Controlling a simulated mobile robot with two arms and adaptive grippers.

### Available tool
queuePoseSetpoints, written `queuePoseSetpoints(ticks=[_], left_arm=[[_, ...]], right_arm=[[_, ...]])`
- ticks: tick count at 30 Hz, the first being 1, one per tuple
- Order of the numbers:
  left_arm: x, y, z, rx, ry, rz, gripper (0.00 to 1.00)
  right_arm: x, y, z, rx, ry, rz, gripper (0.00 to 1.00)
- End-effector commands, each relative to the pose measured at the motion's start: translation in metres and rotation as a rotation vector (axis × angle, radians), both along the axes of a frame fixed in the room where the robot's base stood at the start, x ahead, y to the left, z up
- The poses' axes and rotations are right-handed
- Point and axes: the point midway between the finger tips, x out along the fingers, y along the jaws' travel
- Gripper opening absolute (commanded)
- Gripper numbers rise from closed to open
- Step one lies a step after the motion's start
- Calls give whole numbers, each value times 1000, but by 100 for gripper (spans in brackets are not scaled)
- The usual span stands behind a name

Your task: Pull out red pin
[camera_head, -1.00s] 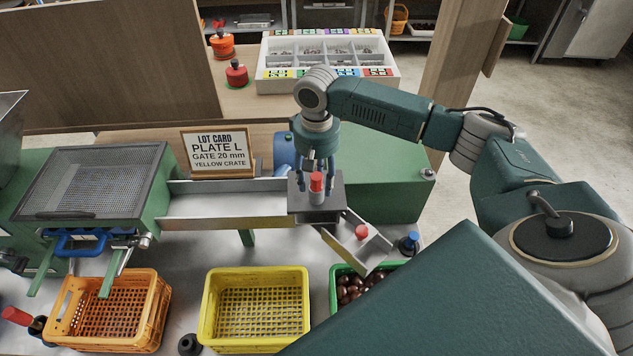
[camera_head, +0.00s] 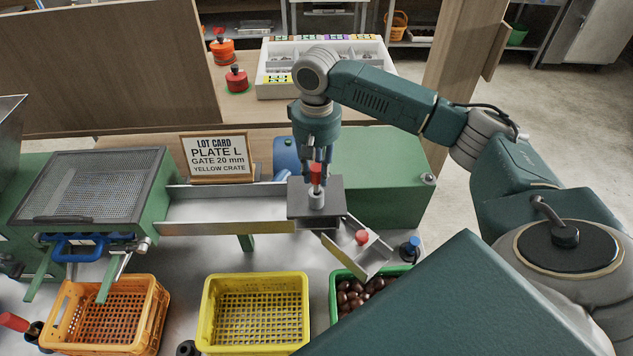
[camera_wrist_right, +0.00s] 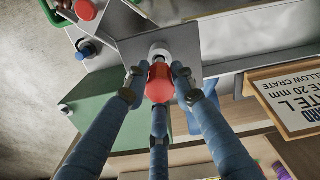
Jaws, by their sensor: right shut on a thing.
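The red pin (camera_head: 316,173) stands upright over a pale round collar (camera_head: 316,199) on a dark grey gate block (camera_head: 328,186). A short length of its thin metal shaft shows between the red head and the collar; whether its tip is still inside cannot be told. My right gripper (camera_head: 318,164) comes from above and is shut on the red head. The right wrist view shows the fingers around the red pin (camera_wrist_right: 160,84), with the collar (camera_wrist_right: 159,53) just beyond. My left gripper is not in view.
A second red knob (camera_head: 361,237) sits on the tilted chute (camera_head: 377,257) at the right, near a blue knob (camera_head: 410,246). A metal trough (camera_head: 225,208) runs left to a sieve. Orange (camera_head: 150,316), yellow (camera_head: 207,321) and green (camera_head: 335,290) crates stand in front; the green holds chestnuts.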

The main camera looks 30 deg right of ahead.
Motion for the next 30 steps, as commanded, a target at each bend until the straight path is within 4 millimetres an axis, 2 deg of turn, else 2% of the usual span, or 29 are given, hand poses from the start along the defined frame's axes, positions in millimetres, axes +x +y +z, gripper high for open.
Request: queuePoseSetpoints(ticks=[11,12,15,21,30], left_arm=[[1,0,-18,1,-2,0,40],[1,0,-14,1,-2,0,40],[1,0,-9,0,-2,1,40],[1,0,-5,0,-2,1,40],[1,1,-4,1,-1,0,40]], right_arm=[[1,1,97,1,-6,1,0],[1,0,111,-1,-6,0,0],[1,-1,132,-1,-4,-2,0],[0,-1,152,-1,-1,-1,0],[0,0,155,0,1,-1,0]])
